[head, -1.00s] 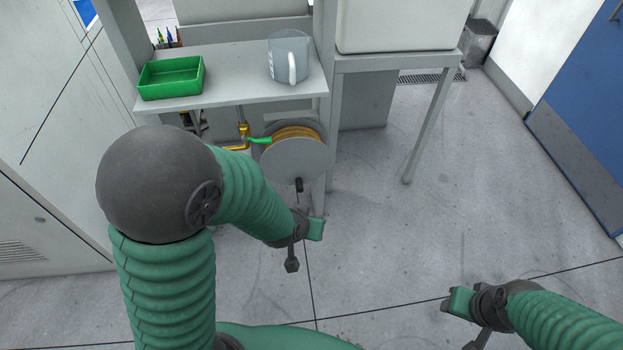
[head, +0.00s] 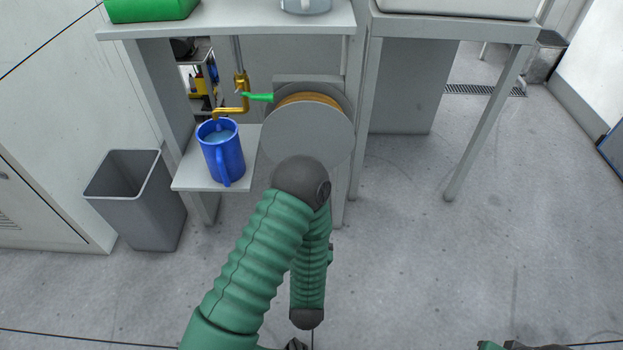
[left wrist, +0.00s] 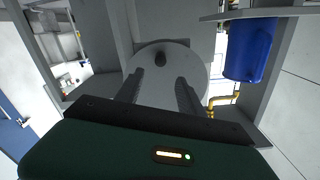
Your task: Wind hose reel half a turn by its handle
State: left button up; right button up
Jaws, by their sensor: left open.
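The hose reel (head: 305,130) is a grey disc with orange hose wound behind it, mounted under the bench. In the left wrist view the reel disc (left wrist: 165,75) faces me, with its dark handle (left wrist: 160,57) near the rim at the top of the picture. My left gripper (left wrist: 160,78) is open and empty. Its two fingers point at the disc, and the handle appears between and just beyond the fingertips; I see no contact. In the head view my left arm hides the handle and gripper. Only a sliver of my right gripper (head: 498,346) shows at the bottom edge.
A grey bin (head: 140,205) stands farther left. Bench legs flank the reel; the floor to the right is clear.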

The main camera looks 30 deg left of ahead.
pick_arm(q)
jog(key=b+x, duration=0.3)
jog(key=x, duration=0.9)
jog(key=shift+w, duration=0.25)
jog(key=shift+w+a, duration=0.3)
jog(key=shift+w, duration=0.1)
grip_shut()
dwell(0.3)
